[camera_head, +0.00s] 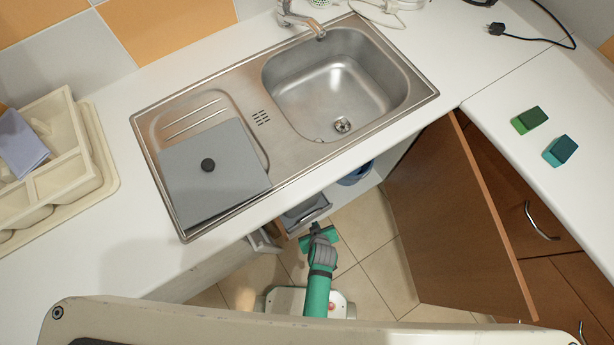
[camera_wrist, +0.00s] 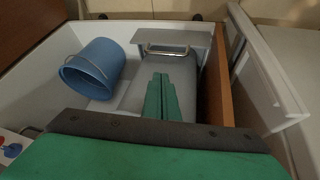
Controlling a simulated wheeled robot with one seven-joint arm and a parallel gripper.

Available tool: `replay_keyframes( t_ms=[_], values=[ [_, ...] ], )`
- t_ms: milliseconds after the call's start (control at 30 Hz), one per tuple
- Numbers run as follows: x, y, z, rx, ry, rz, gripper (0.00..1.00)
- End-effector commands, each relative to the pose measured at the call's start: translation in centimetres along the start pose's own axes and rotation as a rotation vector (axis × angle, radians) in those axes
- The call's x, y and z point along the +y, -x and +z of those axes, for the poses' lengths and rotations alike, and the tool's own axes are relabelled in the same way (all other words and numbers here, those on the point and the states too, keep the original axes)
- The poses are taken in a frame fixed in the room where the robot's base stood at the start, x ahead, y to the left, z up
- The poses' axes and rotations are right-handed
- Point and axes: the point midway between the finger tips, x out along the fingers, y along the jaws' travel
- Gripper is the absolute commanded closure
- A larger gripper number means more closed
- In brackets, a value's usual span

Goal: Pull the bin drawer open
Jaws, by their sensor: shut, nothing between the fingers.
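The grey bin drawer (camera_head: 305,212) is low in the cabinet under the sink, with its front part showing beyond the counter edge. In the wrist view its grey front edge (camera_wrist: 195,39) carries a metal bar handle (camera_wrist: 165,51). My gripper (camera_head: 318,230) is at the front of the drawer in the head view. In the wrist view my green fingers (camera_wrist: 160,80) are together, over the grey drawer and close to the handle. Nothing shows between them. I cannot tell whether the fingertips touch the handle. The back of the drawer is hidden under the counter.
A blue bucket (camera_wrist: 95,68) stands beside the drawer inside the cabinet. A brown cabinet door (camera_head: 455,215) stands open on the right. A brown panel (camera_wrist: 217,85) is close on the drawer's other side. Tiled floor (camera_head: 365,235) in front is free.

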Motion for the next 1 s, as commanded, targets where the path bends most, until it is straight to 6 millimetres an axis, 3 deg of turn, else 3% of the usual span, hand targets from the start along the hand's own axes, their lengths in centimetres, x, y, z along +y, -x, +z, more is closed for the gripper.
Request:
replay_keyframes(
  t_ms=[33,200,633,1000],
  values=[
    [0.3,-1.7,-0.7,-0.025,0.019,-0.031,1.0],
    [0.1,-5.3,-1.8,-0.104,0.083,-0.141,1.0],
    [-0.4,-8.4,-2.6,-0.149,0.129,-0.228,1.0],
    [-1.5,-13.4,-1.8,-0.148,0.129,-0.226,1.0]
  ],
)
